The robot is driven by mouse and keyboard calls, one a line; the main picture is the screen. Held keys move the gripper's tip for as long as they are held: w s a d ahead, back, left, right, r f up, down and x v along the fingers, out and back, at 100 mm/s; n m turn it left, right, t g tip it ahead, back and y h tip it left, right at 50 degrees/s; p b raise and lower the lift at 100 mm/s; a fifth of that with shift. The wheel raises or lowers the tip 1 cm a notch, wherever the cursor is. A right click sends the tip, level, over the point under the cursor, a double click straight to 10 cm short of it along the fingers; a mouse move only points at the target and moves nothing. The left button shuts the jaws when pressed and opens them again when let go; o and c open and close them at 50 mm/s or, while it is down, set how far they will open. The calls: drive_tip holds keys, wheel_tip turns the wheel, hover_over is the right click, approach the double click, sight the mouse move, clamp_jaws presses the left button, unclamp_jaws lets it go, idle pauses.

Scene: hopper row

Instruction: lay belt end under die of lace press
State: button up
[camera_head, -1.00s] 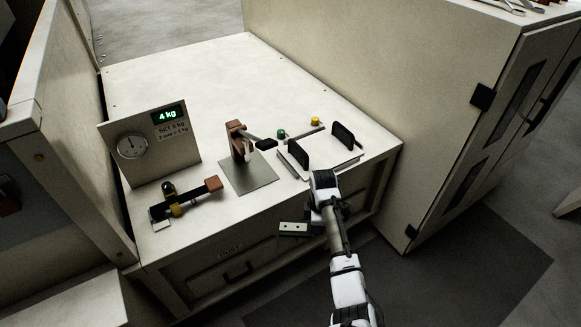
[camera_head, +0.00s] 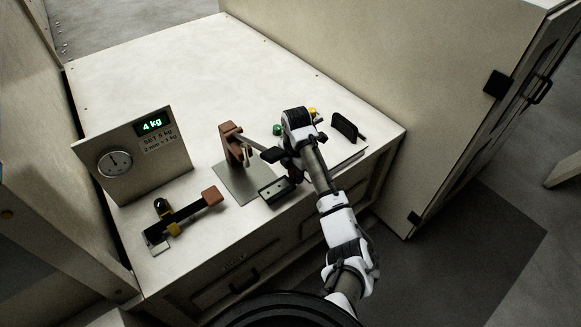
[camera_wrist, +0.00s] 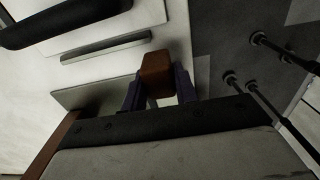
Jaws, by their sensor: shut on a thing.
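The lace press (camera_head: 232,148) is a reddish-brown post with a lever on a grey metal plate (camera_head: 238,184). My gripper (camera_head: 283,165) is just right of the press, over the bench, and hides part of the lever. In the wrist view my gripper (camera_wrist: 158,97) is shut on a brown block (camera_wrist: 156,72), held between its two purplish fingers. I cannot tell whether this block belongs to the belt end. The space under the press die is too small and dark to make out. A brown edge, perhaps the post, shows at lower left of the wrist view.
A gauge panel (camera_head: 135,155) reading 4 kg stands at the left. In front of it lies a black bar with a yellow clamp (camera_head: 164,212) and a brown end block (camera_head: 211,196). A black paddle (camera_head: 347,129) stands right of my arm. The bench's back is clear.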

drive_tip(key=shift+s+d+r, duration=0.1)
drive_tip(key=shift+f, duration=0.2)
drive_tip(key=w+a, duration=0.1)
drive_tip(key=w+f+b, duration=0.1)
drive_tip(key=w+a+f+b, duration=0.1)
drive_tip(key=w, duration=0.1)
drive_tip(key=shift+a, duration=0.3)
drive_tip(key=w+a+b, duration=0.2)
drive_tip(key=w, duration=0.1)
drive_tip(key=w+a+b, duration=0.1)
drive_tip(key=w+b, duration=0.1)
drive_tip(key=shift+w+a+f, duration=0.15)
drive_tip(key=shift+a+f, duration=0.05)
drive_tip(key=shift+a, duration=0.15)
drive_tip(key=shift+w+a+r, duration=0.15)
drive_tip(key=shift+w+a, duration=0.1)
drive_tip(key=shift+w, duration=0.15)
drive_tip(key=shift+p, duration=0.55)
drive_tip(key=shift+f, duration=0.25)
idle(0.6)
drive_tip(key=o, duration=1.1)
drive_tip(key=shift+o, duration=0.2)
